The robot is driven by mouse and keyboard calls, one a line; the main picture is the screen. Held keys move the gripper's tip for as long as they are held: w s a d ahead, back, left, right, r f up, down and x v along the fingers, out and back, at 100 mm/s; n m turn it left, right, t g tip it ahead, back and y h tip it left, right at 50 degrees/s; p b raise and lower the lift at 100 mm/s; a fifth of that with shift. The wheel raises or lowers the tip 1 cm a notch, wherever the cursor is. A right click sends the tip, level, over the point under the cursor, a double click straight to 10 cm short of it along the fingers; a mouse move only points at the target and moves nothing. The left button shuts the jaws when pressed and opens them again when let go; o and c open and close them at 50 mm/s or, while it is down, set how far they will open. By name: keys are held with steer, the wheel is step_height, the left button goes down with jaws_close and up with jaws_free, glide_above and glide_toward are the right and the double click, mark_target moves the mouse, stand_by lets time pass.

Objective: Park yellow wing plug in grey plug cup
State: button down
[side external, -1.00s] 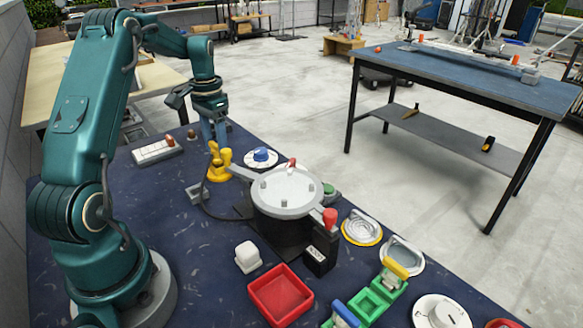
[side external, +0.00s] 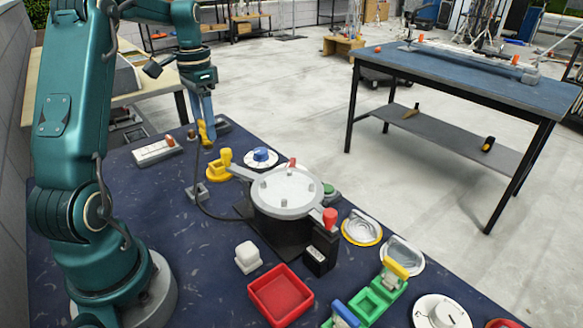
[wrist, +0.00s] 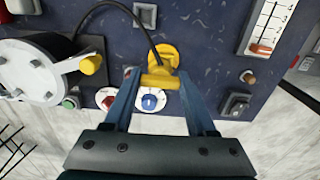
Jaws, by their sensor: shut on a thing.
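My gripper (side external: 206,122) is shut on the yellow wing plug (wrist: 158,82), which spans between the two fingers in the wrist view. The plug also shows beside the fingers in the side view (side external: 207,135). A dark cable runs to it. The plug is raised, just beyond a yellow round-based holder (side external: 219,168), and apart from it. The likely grey plug cup is a small square grey block (side external: 197,192) in front of the holder, well away from the plug. It also shows at the top of the wrist view (wrist: 145,15).
A dark grey fixture (side external: 222,125) lies near the gripper at the back edge. A blue knob on a white disc (side external: 261,157) and a round grey-topped drum (side external: 287,190) stand to the right. A white slider panel (side external: 157,151) lies left. The bench around the grey block is fairly clear.

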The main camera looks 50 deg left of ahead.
steer(key=shift+s+d+f, duration=0.6)
steer(key=shift+s+f, duration=0.3)
steer(key=shift+s, duration=0.05)
steer(key=shift+s+d+f, duration=0.55)
steer(key=shift+s+f, duration=0.4)
steer(key=shift+s, duration=0.05)
steer(key=shift+s+d+f, duration=0.6)
steer(key=shift+s+f, duration=0.3)
steer(key=shift+s, duration=0.05)
steer(key=shift+f, duration=0.25)
steer(key=shift+f, duration=0.35)
steer(key=shift+f, duration=0.9)
stand_by(0.9)
jaws_free()
steer(key=shift+r, duration=0.1)
